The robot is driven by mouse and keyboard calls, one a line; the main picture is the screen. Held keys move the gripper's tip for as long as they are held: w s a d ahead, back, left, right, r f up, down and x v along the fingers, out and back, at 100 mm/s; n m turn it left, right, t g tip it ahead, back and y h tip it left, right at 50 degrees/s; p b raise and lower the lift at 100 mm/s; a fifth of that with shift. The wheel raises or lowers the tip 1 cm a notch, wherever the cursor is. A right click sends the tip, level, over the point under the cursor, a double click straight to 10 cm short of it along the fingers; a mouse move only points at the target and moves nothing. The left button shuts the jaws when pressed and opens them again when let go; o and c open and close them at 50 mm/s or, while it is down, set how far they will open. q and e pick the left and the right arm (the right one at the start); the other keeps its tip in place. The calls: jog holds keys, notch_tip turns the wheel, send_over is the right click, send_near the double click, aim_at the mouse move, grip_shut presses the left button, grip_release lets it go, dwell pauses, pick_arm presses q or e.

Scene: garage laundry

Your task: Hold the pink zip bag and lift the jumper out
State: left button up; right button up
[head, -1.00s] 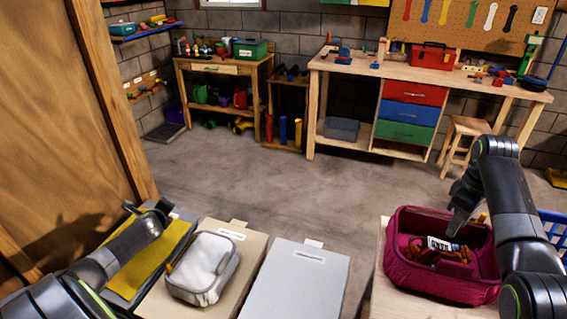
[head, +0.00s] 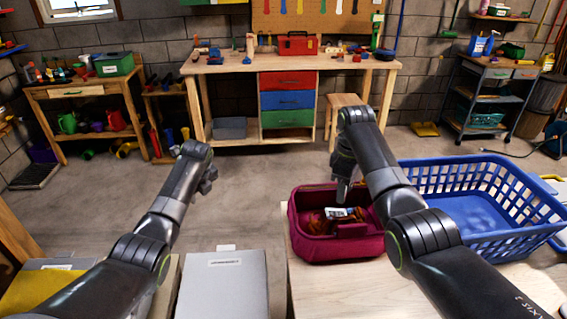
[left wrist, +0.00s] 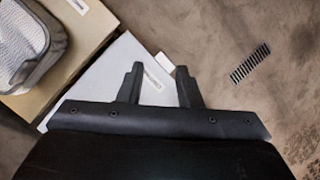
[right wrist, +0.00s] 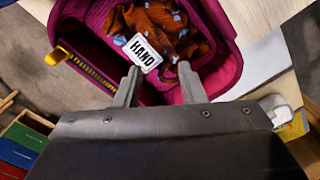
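The pink zip bag (head: 370,247) stands open on the pale wooden table, and it fills the upper part of the right wrist view (right wrist: 228,72). The rust-brown jumper (right wrist: 165,20) with blue patches lies bunched inside it, with a white label (right wrist: 143,53) reading HAND. In the head view the jumper (head: 318,224) is partly hidden by the bag's walls. My right gripper (right wrist: 158,75) is open, fingers pointing down at the bag's opening by the label. My left gripper (left wrist: 158,78) is open and empty, left of the bag, above the floor and grey panel.
A blue laundry basket (head: 480,205) stands right of the bag. A grey panel (head: 222,285) lies left of the table. A white zip bag (left wrist: 22,45) shows in the left wrist view. Bare table (head: 330,290) is in front of the bag.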

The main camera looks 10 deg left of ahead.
pick_arm(q)
jog(key=d+r+m+g+h, duration=0.15)
jog(key=d+r+m, duration=0.4)
jog(key=d, duration=0.95)
notch_tip(320, 180, up, 10)
jog(key=m+g+h, duration=0.2)
jog(key=m, duration=0.1)
send_over(293, 207)
notch_tip(293, 207, down, 17)
jog(key=shift+w+f, duration=0.1)
